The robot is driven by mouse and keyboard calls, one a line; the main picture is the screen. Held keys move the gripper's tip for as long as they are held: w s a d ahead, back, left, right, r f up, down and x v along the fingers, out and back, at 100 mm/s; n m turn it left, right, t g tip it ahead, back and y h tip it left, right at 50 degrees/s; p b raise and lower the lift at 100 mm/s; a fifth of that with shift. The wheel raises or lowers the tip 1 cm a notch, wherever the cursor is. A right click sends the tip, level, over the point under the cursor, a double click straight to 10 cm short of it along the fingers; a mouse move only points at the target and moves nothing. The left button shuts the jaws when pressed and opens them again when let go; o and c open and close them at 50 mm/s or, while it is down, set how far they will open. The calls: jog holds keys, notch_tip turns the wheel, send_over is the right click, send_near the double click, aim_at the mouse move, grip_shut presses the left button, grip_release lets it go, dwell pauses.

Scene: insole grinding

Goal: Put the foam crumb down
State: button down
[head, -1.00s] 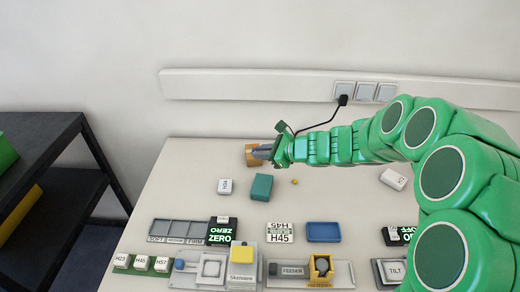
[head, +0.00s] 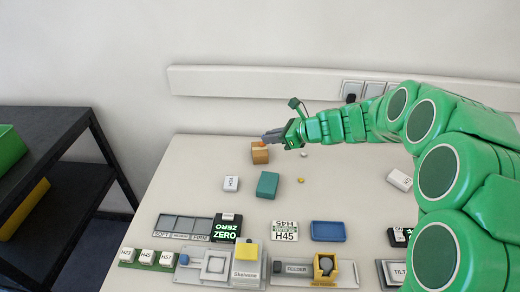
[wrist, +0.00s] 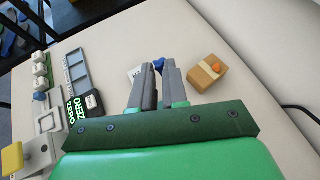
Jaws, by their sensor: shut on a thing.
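My gripper (head: 268,137) is just above and beside a tan block (head: 260,156) at the back left of the table. In the wrist view my gripper (wrist: 159,70) is shut on a small blue foam crumb (wrist: 159,64) at its fingertips. The crumb is partly hidden by the fingers, and I cannot make it out in the head view. The tan block (wrist: 207,74) lies to the right of the fingertips, with a pale band and a small orange piece (wrist: 216,67) on top.
A white labelled block (head: 231,184), a teal block (head: 268,186) and a small yellow crumb (head: 301,180) lie on the table. A blue tray (head: 328,231), a grey compartment tray (head: 183,225) and devices line the front.

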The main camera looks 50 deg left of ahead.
jog(key=a, duration=0.1)
send_over(264, 148)
jog(key=f, duration=0.8)
jog(key=shift+s+d+f, duration=0.15)
jog(key=shift+d+f, duration=0.05)
jog(key=shift+d, duration=0.15)
jog(key=shift+w+a+f, duration=0.2)
jog(key=shift+a+f, duration=0.15)
jog(key=shift+f, duration=1.75)
jog(key=shift+f, duration=0.65)
jog(key=c, duration=1.1)
grip_release()
jog(key=shift+c, duration=0.2)
jog(key=shift+r, duration=0.1)
